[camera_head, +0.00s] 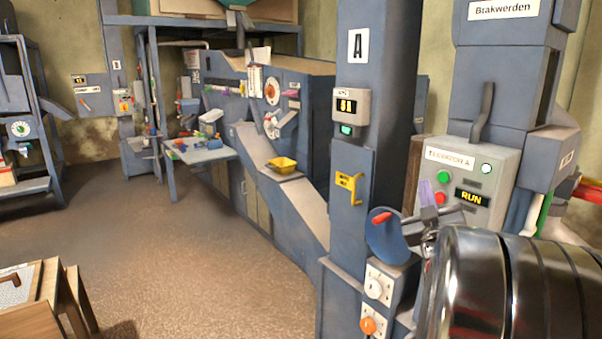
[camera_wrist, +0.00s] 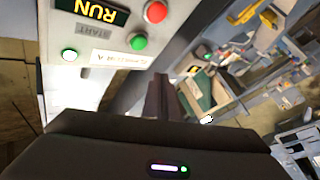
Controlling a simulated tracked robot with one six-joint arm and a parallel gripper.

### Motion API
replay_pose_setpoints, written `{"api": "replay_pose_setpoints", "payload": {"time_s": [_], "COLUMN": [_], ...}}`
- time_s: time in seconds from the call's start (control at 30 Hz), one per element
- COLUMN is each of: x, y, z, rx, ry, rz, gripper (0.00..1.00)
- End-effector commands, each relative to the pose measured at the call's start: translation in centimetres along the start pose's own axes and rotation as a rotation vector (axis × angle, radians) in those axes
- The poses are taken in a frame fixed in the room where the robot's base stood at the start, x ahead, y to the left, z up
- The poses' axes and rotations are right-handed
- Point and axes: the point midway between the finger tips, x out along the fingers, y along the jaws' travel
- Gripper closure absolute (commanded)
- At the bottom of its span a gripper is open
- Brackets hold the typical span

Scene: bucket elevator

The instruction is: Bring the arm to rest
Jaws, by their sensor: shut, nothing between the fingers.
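My gripper (camera_wrist: 168,98) shows in the wrist view with its two dark fingers shut together and nothing between them. The wrist view is upside down. The fingers point past the grey control box (camera_wrist: 85,25), beside its green button (camera_wrist: 138,42) and red button (camera_wrist: 155,12). No contact with the box is visible. In the head view the control box (camera_head: 458,160) stands at the right with a lit RUN display (camera_head: 471,198). The gripper is hard to make out there.
A blue column (camera_head: 365,95) marked A carries a yellow handle (camera_head: 348,188). A blue disc (camera_head: 388,238) with a red grip and a box with a white knob (camera_head: 377,287) sit close below. A yellow scoop (camera_head: 283,165) lies on the machine's ledge. The brown floor (camera_head: 170,250) is mostly clear.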

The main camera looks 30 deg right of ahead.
Motion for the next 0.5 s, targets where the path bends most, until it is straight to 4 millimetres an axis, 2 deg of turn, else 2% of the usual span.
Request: {"api": "replay_pose_setpoints", "payload": {"time_s": [0.27, 0.37, 0.5], "x": [0.0, -0.1, -0.9], "y": [-0.2, -0.5, -1.4], "z": [0.6, 2.0, 5.8], "rx": [0.012, 0.025, 0.059], "ry": [-0.023, -0.080, -0.226], "rz": [-0.006, -0.017, -0.042], "gripper": [1.00, 1.00, 1.00]}}
